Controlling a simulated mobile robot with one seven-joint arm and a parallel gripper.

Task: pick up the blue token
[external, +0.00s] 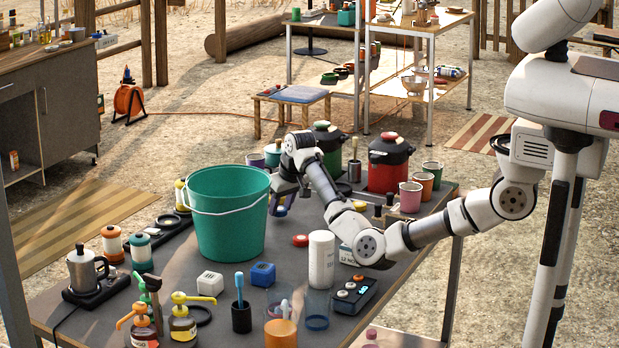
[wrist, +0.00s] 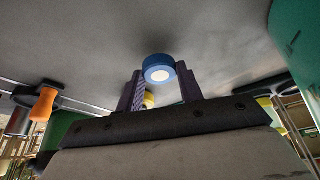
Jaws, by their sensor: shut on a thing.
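The blue token (wrist: 160,68), a small round disc with a pale centre, sits between the fingertips of my gripper (wrist: 161,80) in the wrist view. The fingers are shut on it. In the external view my gripper (external: 284,196) points down just right of the green bucket, over the dark table. A bit of blue shows at its tips, but the token is too small there to make out clearly. I cannot tell how far it is from the tabletop.
The tall green bucket (external: 229,226) stands close to the left of my gripper. A red token (external: 300,240) and a white cylinder (external: 321,259) are in front. Red (external: 390,165) and green canisters stand behind with several cups. A yellow thing (wrist: 149,100) shows beyond my fingers.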

